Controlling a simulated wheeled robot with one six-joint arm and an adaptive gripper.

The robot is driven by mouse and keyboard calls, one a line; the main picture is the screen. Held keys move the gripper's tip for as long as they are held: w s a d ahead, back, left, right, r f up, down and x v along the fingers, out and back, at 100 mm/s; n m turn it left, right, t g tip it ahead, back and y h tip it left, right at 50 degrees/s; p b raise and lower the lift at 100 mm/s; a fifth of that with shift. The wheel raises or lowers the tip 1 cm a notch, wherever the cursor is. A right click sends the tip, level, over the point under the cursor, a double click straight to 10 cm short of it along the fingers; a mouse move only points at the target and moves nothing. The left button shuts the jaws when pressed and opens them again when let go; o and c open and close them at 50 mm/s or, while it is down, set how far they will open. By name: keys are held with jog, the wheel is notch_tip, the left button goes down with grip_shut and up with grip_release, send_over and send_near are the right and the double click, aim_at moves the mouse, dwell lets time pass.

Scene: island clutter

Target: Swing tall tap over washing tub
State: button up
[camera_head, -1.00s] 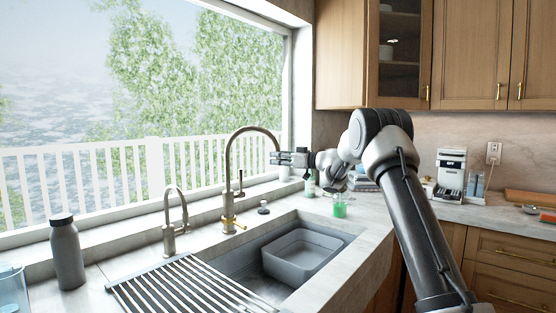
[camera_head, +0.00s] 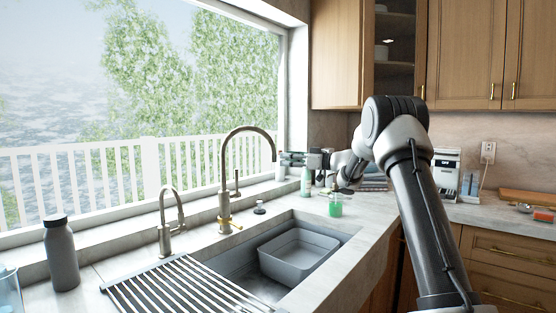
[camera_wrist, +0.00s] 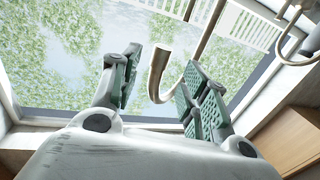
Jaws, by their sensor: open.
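The tall tap (camera_head: 224,175) is a brushed-metal arch behind the sink, with its spout reaching right past the tub's far side. The washing tub (camera_head: 283,268) is a grey rectangular basin in the sink, right of and in front of the tap's base. My gripper (camera_head: 284,159) is open, just right of the spout's end in the head view. In the wrist view, the spout end (camera_wrist: 157,72) appears between the open fingers of my gripper (camera_wrist: 162,85). I cannot tell whether either finger touches it.
A small tap (camera_head: 166,225) and a dark-capped grey bottle (camera_head: 61,255) stand left. A drying rack (camera_head: 180,284) covers the sink's left part. The window is behind.

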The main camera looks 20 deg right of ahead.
jog(key=v, duration=0.5)
dwell(0.3)
